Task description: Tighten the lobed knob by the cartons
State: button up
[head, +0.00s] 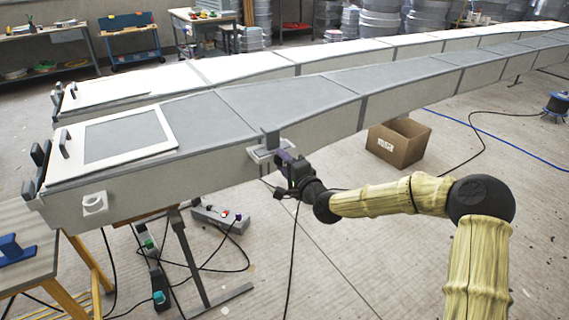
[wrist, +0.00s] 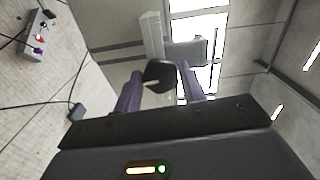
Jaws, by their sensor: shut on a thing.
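The dark lobed knob (wrist: 160,73) shows between my fingertips in the wrist view, with a small pale mark on its face. My gripper (head: 284,158) is at the near side wall of the long grey mould (head: 290,95), by a small pale bracket (head: 262,154) with a grey block on it. In the wrist view the purple fingers of my gripper (wrist: 160,82) are closed on the knob from both sides. In the head view the knob is hidden behind the gripper. An open cardboard carton (head: 398,146) stands on the floor to the right.
A power box (head: 220,218) with cables lies on the floor below the mould. A second white mould (head: 240,65) runs behind. A table with a blue item (head: 12,250) is at lower left. Open floor lies to the right, crossed by cables.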

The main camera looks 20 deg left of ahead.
jog(key=o, duration=1)
jog(key=shift+s+a+f, duration=0.1)
jog(key=shift+f, duration=0.1)
jog(key=shift+c, duration=0.2)
jog(key=shift+r, duration=0.1)
jog(key=v, duration=1.7)
jog(key=shift+s, duration=0.15)
